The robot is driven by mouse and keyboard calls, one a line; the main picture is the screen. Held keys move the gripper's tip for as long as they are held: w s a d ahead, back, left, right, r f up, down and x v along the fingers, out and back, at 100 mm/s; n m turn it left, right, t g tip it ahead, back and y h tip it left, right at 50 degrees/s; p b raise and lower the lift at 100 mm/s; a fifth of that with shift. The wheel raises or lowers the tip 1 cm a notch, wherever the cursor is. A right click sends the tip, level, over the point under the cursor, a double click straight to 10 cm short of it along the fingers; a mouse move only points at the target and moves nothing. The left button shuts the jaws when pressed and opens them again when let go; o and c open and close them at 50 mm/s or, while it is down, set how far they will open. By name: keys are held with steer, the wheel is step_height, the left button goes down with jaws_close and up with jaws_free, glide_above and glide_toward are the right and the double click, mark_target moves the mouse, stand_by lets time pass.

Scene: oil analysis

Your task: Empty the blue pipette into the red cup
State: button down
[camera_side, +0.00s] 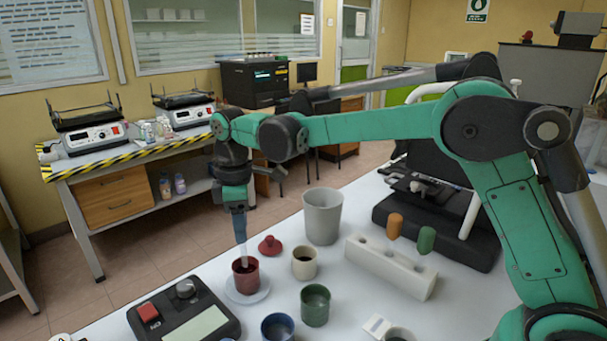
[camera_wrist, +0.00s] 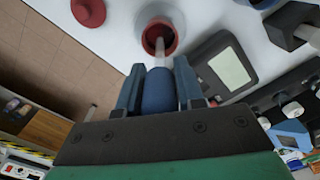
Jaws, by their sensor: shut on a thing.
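The blue pipette (camera_wrist: 159,92) is between the fingers of my gripper (camera_wrist: 159,88), which is shut on its blue bulb. In the side view my gripper (camera_side: 237,203) points down and the pale pipette tube (camera_side: 243,256) hangs upright below it. The red cup (camera_side: 246,276) stands on a white saucer (camera_side: 258,295). The tube's lower end is at the mouth of the cup, and in the wrist view it reaches into the red cup (camera_wrist: 171,33). How deep it goes and the cup's contents are hard to tell.
A red lid (camera_side: 270,246) lies behind the cup. A cream cup (camera_side: 304,263), green cup (camera_side: 315,305) and blue cup (camera_side: 278,328) stand to the right. A grey bin (camera_side: 322,216) and a white rack (camera_side: 392,267) with orange and green pipettes are behind. A scale (camera_side: 185,315) is in front.

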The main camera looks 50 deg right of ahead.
steer(key=shift+r, duration=1.5)
steer(key=c, duration=1.3)
jaws_free()
steer(key=shift+c, duration=0.6)
steer(key=shift+r, duration=1.5)
